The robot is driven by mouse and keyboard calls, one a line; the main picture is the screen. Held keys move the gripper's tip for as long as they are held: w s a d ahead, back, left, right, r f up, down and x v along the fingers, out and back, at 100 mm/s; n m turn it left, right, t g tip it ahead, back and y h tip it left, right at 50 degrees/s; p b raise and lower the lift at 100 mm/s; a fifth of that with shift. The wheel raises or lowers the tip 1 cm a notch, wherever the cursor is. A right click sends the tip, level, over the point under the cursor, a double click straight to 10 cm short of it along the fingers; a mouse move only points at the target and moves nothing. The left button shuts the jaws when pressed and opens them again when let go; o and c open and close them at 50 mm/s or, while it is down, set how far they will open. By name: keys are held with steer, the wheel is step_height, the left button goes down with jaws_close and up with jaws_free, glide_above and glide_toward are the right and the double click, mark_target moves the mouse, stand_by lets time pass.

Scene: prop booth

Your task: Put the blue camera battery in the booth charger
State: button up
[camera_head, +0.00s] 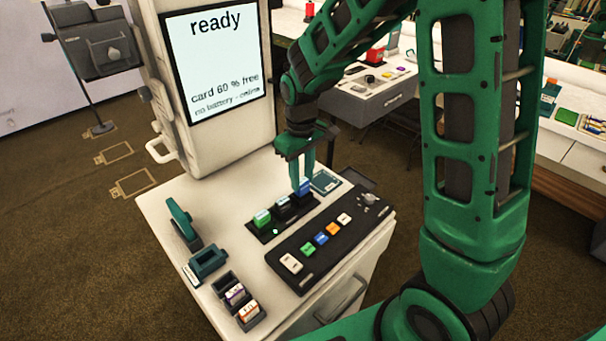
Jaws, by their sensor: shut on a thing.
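The blue camera battery (305,188) is at the right end of a low black holder (261,236) on the white booth counter. My gripper (301,186) points straight down over it, with its green fingers shut on its upper part. The battery appears to be still in or just over its place; the fingers hide part of it. A green-topped battery (262,217) and a dark one (283,203) stand in the same holder. A teal cradle (207,263) with an open top sits at the counter's left front. I cannot tell for certain whether it is the charger.
A black panel (322,262) with several coloured buttons lies in front of the holder. Small dark bins (250,314) hold cards at the front left, near an upright teal item (181,218). The booth screen (217,62) reads "ready". Bare counter (228,200) lies left of the holder.

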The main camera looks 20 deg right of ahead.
steer(key=shift+f, duration=0.25)
steer(key=shift+f, duration=0.35)
steer(key=shift+f, duration=0.2)
steer(key=shift+f, duration=0.35)
stand_by(0.5)
steer(key=o, duration=1.2)
steer(key=shift+c, duration=0.2)
steer(key=shift+r, duration=0.1)
steer(key=shift+s+r, duration=0.2)
steer(key=shift+r, duration=3.25)
